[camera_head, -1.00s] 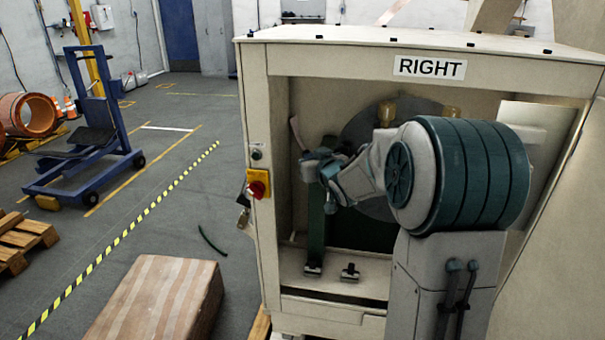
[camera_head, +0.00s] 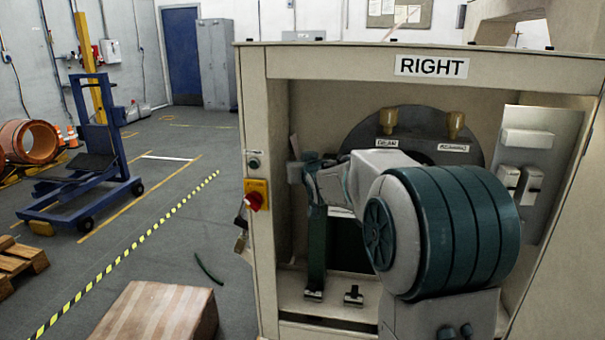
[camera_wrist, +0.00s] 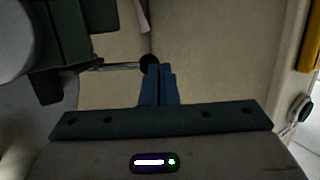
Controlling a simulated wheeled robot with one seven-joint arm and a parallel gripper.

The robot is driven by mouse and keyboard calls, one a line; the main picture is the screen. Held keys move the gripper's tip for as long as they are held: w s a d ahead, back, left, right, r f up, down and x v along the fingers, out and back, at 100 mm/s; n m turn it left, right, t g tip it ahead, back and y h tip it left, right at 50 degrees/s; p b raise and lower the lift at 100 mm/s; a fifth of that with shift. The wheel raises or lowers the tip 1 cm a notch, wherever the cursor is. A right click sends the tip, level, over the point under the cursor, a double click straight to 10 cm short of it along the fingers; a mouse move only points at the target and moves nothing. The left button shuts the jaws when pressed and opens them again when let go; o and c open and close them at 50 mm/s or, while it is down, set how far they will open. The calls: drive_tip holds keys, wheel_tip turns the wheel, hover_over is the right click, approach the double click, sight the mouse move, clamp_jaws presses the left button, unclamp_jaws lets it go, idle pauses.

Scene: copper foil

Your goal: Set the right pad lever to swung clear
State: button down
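The right pad lever appears in the wrist view as a thin metal rod with a black ball knob (camera_wrist: 150,63). The rod runs out from the left, beside a dark green block (camera_wrist: 68,38). My gripper (camera_wrist: 160,70) has its two blue fingers close together with their tips at the knob. The knob lies by the left fingertip, and I cannot tell whether they touch. In the head view my gripper (camera_head: 297,172) is inside the cabinet marked RIGHT, near its left wall and above the green upright (camera_head: 316,250). The lever is too small or hidden there.
The cabinet frame (camera_head: 258,110) borders the opening closely on the left. A grey disc (camera_head: 425,123) with two brass fittings is behind my arm. A red and yellow switch (camera_head: 256,195) sits on the left post. A striped block (camera_head: 155,315) stands on the floor in front.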

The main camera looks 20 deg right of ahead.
drive_tip(key=shift+w+a+b, duration=0.2)
drive_tip(key=shift+w+b, duration=0.1)
drive_tip(key=shift+w, duration=0.6)
drive_tip(key=shift+a, duration=0.1)
drive_tip(key=s+a+r, duration=0.2)
drive_tip(key=s+a, duration=0.4)
drive_tip(key=s, duration=0.6)
drive_tip(key=shift+a+r, duration=0.35)
drive_tip(key=shift+b, duration=0.3)
